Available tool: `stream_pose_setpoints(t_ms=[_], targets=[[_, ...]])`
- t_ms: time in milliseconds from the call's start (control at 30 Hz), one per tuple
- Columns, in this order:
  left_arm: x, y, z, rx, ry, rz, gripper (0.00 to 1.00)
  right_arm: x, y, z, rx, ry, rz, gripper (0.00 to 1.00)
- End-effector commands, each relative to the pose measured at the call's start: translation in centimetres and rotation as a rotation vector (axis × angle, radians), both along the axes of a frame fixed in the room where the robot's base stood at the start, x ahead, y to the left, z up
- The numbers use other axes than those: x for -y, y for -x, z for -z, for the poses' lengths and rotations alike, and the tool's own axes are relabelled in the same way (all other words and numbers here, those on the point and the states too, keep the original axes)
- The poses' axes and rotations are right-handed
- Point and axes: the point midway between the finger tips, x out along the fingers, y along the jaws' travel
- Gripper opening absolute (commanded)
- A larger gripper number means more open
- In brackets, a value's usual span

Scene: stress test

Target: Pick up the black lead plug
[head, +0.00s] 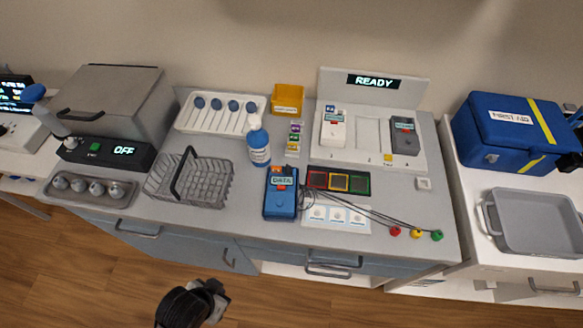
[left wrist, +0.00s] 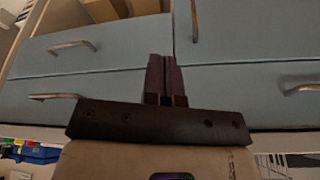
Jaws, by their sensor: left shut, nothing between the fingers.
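Thin dark leads run right from beside the blue DATA unit (head: 281,193) across the counter. Their visible ends are a red plug (head: 395,231), a yellow plug (head: 416,233) and a green plug (head: 437,235). I cannot pick out a black plug; dark cable bunches at the unit's right side. My left gripper (head: 219,297) is low in front of the counter, well apart from the leads. In the left wrist view its fingers (left wrist: 166,80) are shut and empty, in front of the blue-grey drawer fronts.
A wire basket (head: 190,181) and a spray bottle (head: 258,142) stand left of the unit. A red, yellow and green framed panel (head: 339,181) and a white three-pad strip (head: 337,218) lie right of it. The READY station (head: 370,140) stands behind. Drawer handles (head: 334,261) project below.

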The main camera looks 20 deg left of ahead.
Motion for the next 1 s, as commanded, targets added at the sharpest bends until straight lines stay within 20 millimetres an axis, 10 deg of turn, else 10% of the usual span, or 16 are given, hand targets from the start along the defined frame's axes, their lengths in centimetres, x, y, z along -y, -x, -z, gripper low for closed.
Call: stream_pose_setpoints(t_ms=[500, 1000], targets=[[0.00, 0.00, 0.00, 0.000, 0.000, 0.000, 0.01, -0.04, 0.00, -0.01, 0.000, -0.001, 0.001, 0.43], [0.00, 0.00, 0.00, 0.000, 0.000, 0.000, 0.49, 0.24, 0.02, 0.01, 0.000, 0.008, -0.006, 0.43]])
